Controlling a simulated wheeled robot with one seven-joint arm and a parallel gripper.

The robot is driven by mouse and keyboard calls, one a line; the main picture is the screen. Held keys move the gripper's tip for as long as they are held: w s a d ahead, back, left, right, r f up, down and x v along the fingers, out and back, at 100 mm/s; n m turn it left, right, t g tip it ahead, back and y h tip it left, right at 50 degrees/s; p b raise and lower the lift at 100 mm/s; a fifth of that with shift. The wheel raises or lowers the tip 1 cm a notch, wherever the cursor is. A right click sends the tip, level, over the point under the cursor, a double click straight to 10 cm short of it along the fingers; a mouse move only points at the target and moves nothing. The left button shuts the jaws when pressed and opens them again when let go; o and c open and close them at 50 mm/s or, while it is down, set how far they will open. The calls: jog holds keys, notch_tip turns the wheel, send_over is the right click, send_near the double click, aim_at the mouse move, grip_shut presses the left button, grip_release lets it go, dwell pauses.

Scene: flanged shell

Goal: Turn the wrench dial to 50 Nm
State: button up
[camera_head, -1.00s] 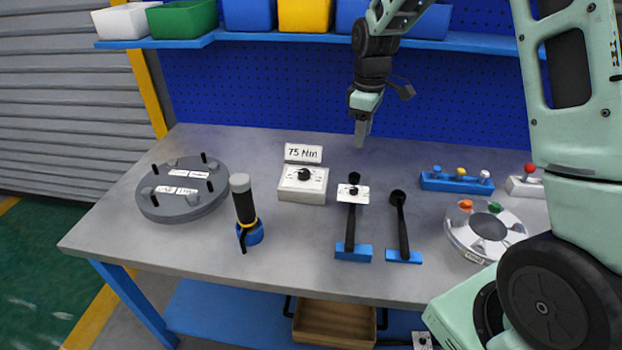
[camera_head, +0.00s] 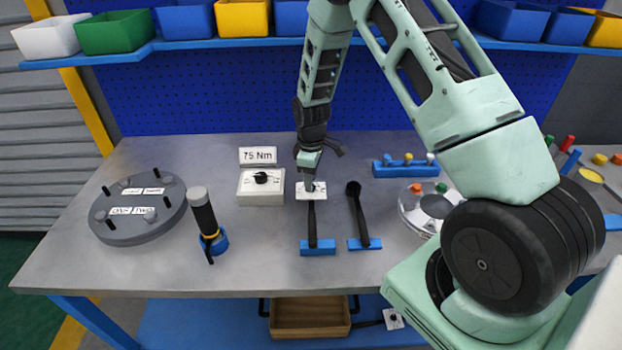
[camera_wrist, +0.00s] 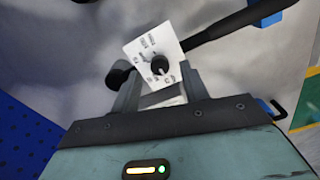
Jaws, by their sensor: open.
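The wrench (camera_head: 312,221) with a black handle lies on the workbench, its handle end at a blue holder (camera_head: 317,247). At its far end is a white dial plate (camera_head: 318,194) with a black knob; the plate also shows in the wrist view (camera_wrist: 150,50) with the knob (camera_wrist: 159,65). The plate's marks are too small to read. My gripper (camera_head: 309,187) points down over the plate. In the wrist view my gripper (camera_wrist: 160,90) is open, its fingers apart on either side of the knob's near side. Whether they touch the knob I cannot tell.
A second black tool (camera_head: 358,215) lies close right of the wrench. A grey flanged disc (camera_head: 137,208) and a black cylinder tool (camera_head: 205,220) stand left. A silver flange (camera_head: 420,205) is at right.

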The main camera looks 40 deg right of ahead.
jog(key=shift+f, duration=1)
grip_shut()
jog(key=shift+m, duration=0.3)
jog(key=m+b, duration=0.2)
jog(key=m, duration=0.3)
jog(key=shift+f, duration=0.1)
jog(key=m+b, duration=0.1)
jog(key=m, duration=0.5)
